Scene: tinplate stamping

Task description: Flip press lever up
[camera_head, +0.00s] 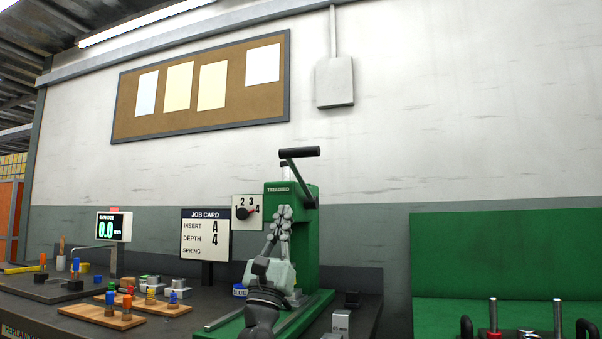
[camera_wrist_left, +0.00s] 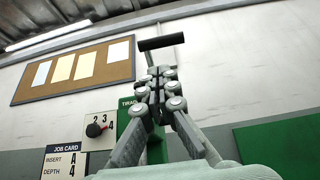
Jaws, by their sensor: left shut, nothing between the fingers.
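The green press (camera_head: 305,237) stands on the dark bench. Its lever (camera_head: 299,153) has a black bar handle and shows raised at the top of the press. The lever handle also shows in the left wrist view (camera_wrist_left: 161,42), above and beyond my fingertips. My left gripper (camera_head: 283,212) is shut and empty, in front of the press body and below the handle. In the left wrist view my left gripper (camera_wrist_left: 159,72) points up towards the handle, and I cannot tell the gap in depth. The press's lower front is partly hidden by my arm. My right gripper is not in view.
A depth dial (camera_head: 245,211) and a job card (camera_head: 206,235) stand left of the press. Wooden boards (camera_head: 103,317) with several coloured pieces lie further left. A gauge display (camera_head: 113,227) stands behind them. A green panel (camera_head: 505,255) is at right. The space above the press is clear.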

